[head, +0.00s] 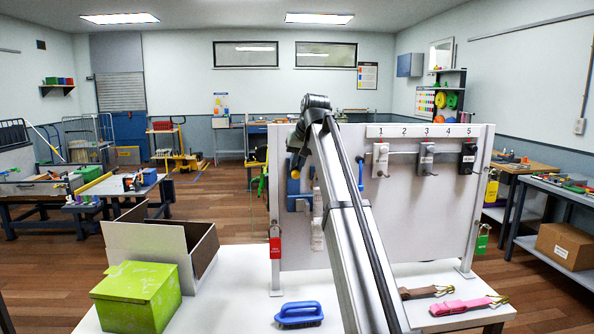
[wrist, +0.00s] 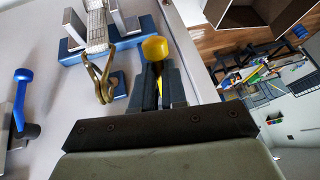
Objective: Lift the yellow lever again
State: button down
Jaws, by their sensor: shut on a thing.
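The yellow lever's rounded knob (wrist: 155,48) shows between and just beyond the fingertips of my gripper (wrist: 160,80) in the wrist view. The two dark fingers are shut on the lever, and a sliver of yellow shows between them. In the head view my gripper (head: 297,160) is at the upper left of the white panel, with the yellow knob (head: 295,174) at its tip. Beside it is a blue bracket (wrist: 70,50) with metal side plates, a pale strap (wrist: 96,22) and a brass hook (wrist: 100,80). My arm hides much of the bracket in the head view.
The white panel (head: 430,220) carries a blue handle (head: 360,174) and several numbered holders at the right. A red padlock tag (head: 275,248) hangs lower left. On the table are a green box (head: 135,295), an open carton (head: 150,245), a blue brush (head: 299,314) and a pink strap (head: 460,306).

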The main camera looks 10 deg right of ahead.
jog(key=shift+w+r+g, duration=0.35)
jog(key=shift+r+g, duration=0.4)
jog(key=shift+g, duration=0.35)
jog(key=c, duration=1.2)
grip_release()
jog(key=shift+o, duration=0.2)
jog(key=shift+r, duration=0.15)
jog(key=v, duration=0.7)
jog(key=shift+r, duration=0.15)
jog(key=shift+c, duration=0.2)
